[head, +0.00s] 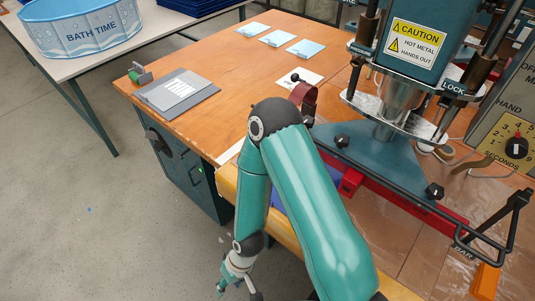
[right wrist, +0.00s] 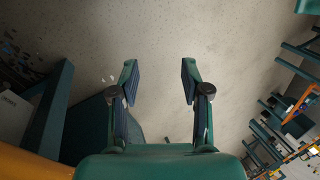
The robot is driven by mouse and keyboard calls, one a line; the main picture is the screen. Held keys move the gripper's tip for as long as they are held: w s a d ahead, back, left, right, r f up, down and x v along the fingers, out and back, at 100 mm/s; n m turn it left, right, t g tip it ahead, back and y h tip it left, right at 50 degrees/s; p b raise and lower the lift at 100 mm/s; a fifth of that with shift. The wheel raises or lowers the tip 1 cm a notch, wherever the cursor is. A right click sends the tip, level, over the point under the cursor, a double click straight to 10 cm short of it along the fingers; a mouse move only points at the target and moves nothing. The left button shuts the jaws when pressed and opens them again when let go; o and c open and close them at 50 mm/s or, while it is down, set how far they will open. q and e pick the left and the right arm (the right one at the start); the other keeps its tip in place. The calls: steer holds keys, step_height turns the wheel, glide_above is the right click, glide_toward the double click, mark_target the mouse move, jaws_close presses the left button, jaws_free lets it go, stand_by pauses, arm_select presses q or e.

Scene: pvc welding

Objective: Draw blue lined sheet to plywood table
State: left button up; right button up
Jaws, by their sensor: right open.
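The plywood table (head: 200,62) has a brown wooden top and fills the upper middle of the head view. Three small light blue sheets, one of them this sheet (head: 277,38), lie in a row near its far edge. I cannot tell whether they are lined. A blue patch (head: 283,199) shows beside my right arm, mostly hidden by it. My right gripper (head: 240,291) hangs low in front of the table, over the floor. In the right wrist view its fingers (right wrist: 159,82) are apart with nothing between them. My left gripper is not in view.
A welding press with a caution sign (head: 415,43) stands at the right, with a dark base and a red bar. A grey board (head: 200,98) lies near the table's left edge. A white table (head: 65,65) holds a blue tub (head: 80,25). Grey floor (head: 70,210) is open at left.

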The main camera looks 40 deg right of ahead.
steer(key=w+d+r+h, duration=0.1)
steer(key=w+d+r, duration=0.95)
steer(key=r, duration=0.25)
steer(key=s+d+r+h, duration=0.1)
steer(key=d+r, duration=0.4)
steer(key=r, duration=0.3)
steer(key=s+d+r+m+h+b, duration=0.1)
steer(key=d+r+h, duration=0.1)
steer(key=d+r, duration=0.4)
step_height(320, 180, up, 2)
steer(key=shift+d+r+m+g, duration=0.15)
steer(key=shift+d+m+g, duration=0.1)
steer(key=shift+m+g, duration=0.05)
step_height(320, 180, down, 17)
steer(key=shift+r, duration=0.1)
